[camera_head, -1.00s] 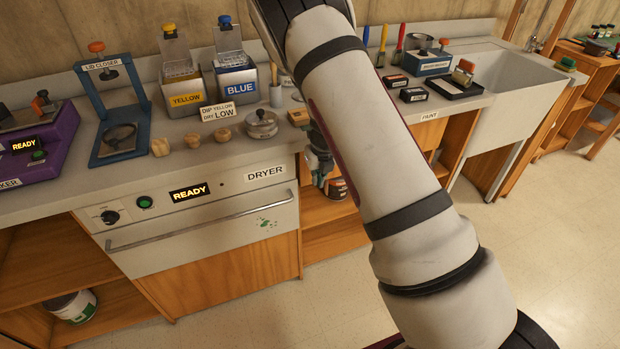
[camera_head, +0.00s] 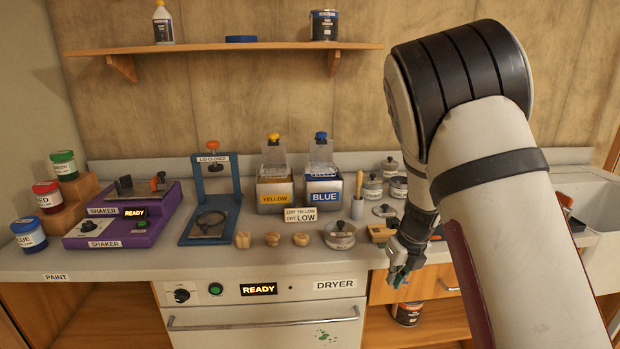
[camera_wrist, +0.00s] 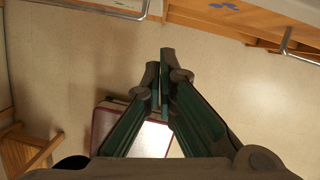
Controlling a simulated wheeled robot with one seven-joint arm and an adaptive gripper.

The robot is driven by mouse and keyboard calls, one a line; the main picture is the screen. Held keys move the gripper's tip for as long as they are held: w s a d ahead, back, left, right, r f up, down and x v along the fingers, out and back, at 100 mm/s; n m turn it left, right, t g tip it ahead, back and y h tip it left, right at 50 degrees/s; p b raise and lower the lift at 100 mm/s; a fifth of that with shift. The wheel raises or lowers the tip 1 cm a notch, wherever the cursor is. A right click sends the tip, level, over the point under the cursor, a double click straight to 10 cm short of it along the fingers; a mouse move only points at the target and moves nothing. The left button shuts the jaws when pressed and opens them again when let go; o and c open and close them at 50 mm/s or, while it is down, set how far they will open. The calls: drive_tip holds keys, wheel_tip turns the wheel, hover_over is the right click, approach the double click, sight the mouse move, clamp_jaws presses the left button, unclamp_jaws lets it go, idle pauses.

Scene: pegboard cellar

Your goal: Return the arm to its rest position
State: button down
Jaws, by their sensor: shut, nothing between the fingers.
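My gripper (camera_head: 398,275) hangs at the front edge of the counter, just right of the dryer, with its fingers pointing down. In the wrist view my gripper (camera_wrist: 165,72) has its fingertips together with nothing between them. The floor (camera_wrist: 95,60) lies beyond the fingertips there. My arm is bent, with its elbow high at the right of the head view, and it hides part of the counter behind it.
The counter (camera_head: 120,265) holds a purple shaker (camera_head: 125,215), a blue lid closer (camera_head: 212,195), a yellow dip tank (camera_head: 274,190), a blue dip tank (camera_head: 323,190), wooden knobs (camera_head: 272,239) and a round tin (camera_head: 340,235). The dryer (camera_head: 262,318) is below. A sink (camera_head: 590,205) is right.

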drive_tip(key=s+a+r+n+y+p, duration=0.1)
drive_tip(key=s+a+r+n, duration=0.2)
drive_tip(key=s+r+n, duration=0.6)
drive_tip(key=s+a+r+n+y, duration=0.1)
drive_tip(key=s+a+r+n, duration=0.2)
drive_tip(key=s+r+n, duration=0.6)
drive_tip(key=s+r+n+h, duration=0.1)
drive_tip(key=s+r+n, duration=0.1)
drive_tip(key=s+n, duration=0.3)
drive_tip(key=s+d+r+n+t+h+p, duration=0.1)
drive_tip(key=s+r+n, duration=0.1)
drive_tip(key=s+n, duration=0.3)
drive_tip(key=s+r+n, duration=0.2)
drive_tip(key=s+n, duration=0.3)
drive_tip(key=s, duration=0.3)
drive_tip(key=shift+d+r+h+p, duration=0.25)
drive_tip(key=shift+d+h+p, duration=0.05)
drive_tip(key=shift+h, duration=0.1)
